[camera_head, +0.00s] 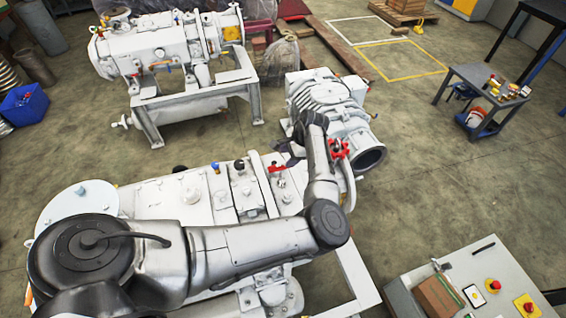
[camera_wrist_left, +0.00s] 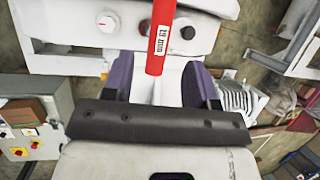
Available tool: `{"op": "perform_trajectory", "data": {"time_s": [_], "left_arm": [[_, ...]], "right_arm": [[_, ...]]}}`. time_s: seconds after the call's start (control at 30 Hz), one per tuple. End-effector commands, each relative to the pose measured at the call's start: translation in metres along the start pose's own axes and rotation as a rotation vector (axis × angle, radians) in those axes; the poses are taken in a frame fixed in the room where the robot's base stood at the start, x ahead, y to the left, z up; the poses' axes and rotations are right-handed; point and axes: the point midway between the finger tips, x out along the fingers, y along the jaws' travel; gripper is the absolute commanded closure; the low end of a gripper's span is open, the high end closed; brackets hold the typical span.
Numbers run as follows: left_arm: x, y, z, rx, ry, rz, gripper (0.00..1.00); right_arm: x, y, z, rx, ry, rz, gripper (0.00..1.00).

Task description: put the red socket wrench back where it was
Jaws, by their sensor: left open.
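The red socket wrench (camera_wrist_left: 161,35) shows in the left wrist view, with a "19 mm" label on its handle. Its pale metal shaft runs down between the two purple finger pads of my left gripper (camera_wrist_left: 160,78). The pads stand apart on either side, so the gripper is open and not clamped on the wrench. In the head view my left gripper (camera_head: 294,150) is over the right part of the near white vacuum pump (camera_head: 160,198). A small red piece (camera_head: 277,168) lies just below it; I cannot tell whether it is the wrench. My right gripper is not in view.
A second white machine (camera_head: 165,45) stands on a frame at the back left. A grey control cabinet (camera_head: 460,285) with red buttons is at the bottom right. A small dark table (camera_head: 480,88) with items stands at the right. Open floor (camera_head: 430,170) lies between them.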

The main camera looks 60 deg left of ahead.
Motion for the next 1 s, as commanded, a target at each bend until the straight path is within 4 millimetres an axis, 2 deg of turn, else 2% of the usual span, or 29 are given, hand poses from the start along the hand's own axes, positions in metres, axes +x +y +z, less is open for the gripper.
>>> {"op": "perform_trajectory", "data": {"time_s": [0.03, 0.2, 0.37, 0.47, 0.6, 0.77, 0.87, 1.0], "left_arm": [[-0.01, 0.0, 0.0, 0.0, 0.002, -0.001, 0.47], [-0.03, 0.0, 0.0, 0.0, 0.001, 0.0, 0.47], [-0.039, -0.001, 0.002, -0.01, -0.001, -0.004, 0.47], [-0.03, -0.006, 0.012, -0.064, -0.007, -0.03, 0.47], [-0.004, -0.021, 0.042, -0.224, -0.002, -0.131, 0.47], [0.014, -0.029, 0.074, -0.399, 0.082, -0.311, 0.47], [0.018, -0.02, 0.084, -0.451, 0.172, -0.409, 0.47], [0.022, 0.013, 0.087, -0.448, 0.329, -0.491, 0.47]], "right_arm": [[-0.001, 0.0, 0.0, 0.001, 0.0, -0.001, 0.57], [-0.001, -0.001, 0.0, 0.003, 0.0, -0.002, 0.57], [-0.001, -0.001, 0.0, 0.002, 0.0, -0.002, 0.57], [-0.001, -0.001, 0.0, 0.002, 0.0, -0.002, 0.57], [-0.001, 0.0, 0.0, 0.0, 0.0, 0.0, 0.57], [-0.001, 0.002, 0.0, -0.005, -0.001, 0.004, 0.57], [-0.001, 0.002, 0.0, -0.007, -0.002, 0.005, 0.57], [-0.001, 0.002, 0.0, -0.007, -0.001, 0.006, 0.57]]}}
